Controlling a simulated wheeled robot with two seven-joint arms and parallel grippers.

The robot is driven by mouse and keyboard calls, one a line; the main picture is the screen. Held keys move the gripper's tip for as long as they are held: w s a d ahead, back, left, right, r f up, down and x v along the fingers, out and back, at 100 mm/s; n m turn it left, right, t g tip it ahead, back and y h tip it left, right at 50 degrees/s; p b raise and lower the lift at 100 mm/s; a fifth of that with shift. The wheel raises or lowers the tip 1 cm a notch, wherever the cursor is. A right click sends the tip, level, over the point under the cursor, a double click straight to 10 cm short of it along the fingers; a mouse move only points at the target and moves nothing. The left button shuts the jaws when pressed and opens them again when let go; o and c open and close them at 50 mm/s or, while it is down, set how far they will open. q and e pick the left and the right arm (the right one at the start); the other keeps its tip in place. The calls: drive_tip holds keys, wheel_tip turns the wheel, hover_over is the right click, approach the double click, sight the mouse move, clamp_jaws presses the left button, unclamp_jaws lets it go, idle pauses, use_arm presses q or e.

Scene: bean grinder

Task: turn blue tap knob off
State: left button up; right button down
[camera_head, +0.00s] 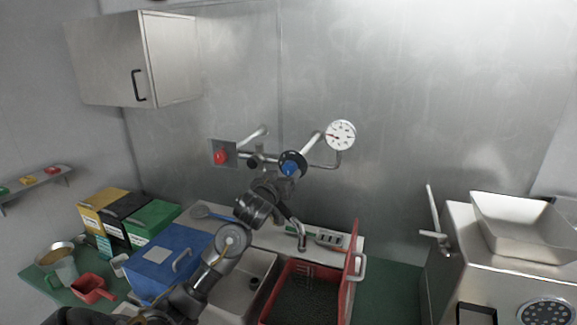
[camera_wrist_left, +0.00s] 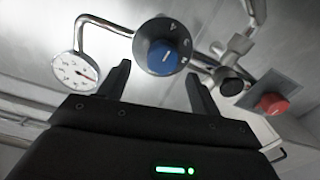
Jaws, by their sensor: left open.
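The blue tap knob (camera_head: 291,168) sits on a dark round dial on the wall pipes in the head view. In the left wrist view the blue knob (camera_wrist_left: 164,54) shows on its dial, ahead of and between the fingertips. My left gripper (camera_wrist_left: 160,85) is open, its two black fingers apart and short of the knob, with nothing between them. In the head view my left arm reaches up from the bottom to just below the knob, and the fingers are hard to make out there. My right gripper is not in view.
A red knob (camera_head: 220,157) on a wall plate and a pressure gauge (camera_head: 341,135) flank the blue knob. A blue box (camera_head: 172,262) stands left, a steel grinder (camera_head: 487,262) right.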

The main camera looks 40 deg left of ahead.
sight(288, 168)
use_arm(q)
drive_tip(key=x, duration=0.1)
drive_tip(key=p+x, duration=0.1)
drive_tip(key=x, duration=0.1)
drive_tip(key=shift+w+a+r, duration=0.15)
drive_tip(key=shift+w+a, duration=0.05)
drive_tip(key=shift+a, duration=0.15)
drive_tip(key=shift+w, duration=0.5)
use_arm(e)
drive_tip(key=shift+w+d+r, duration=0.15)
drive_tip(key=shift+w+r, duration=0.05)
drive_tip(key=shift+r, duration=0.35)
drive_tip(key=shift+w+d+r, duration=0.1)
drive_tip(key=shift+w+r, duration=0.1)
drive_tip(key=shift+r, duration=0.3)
use_arm(q)
drive_tip(key=c, duration=1)
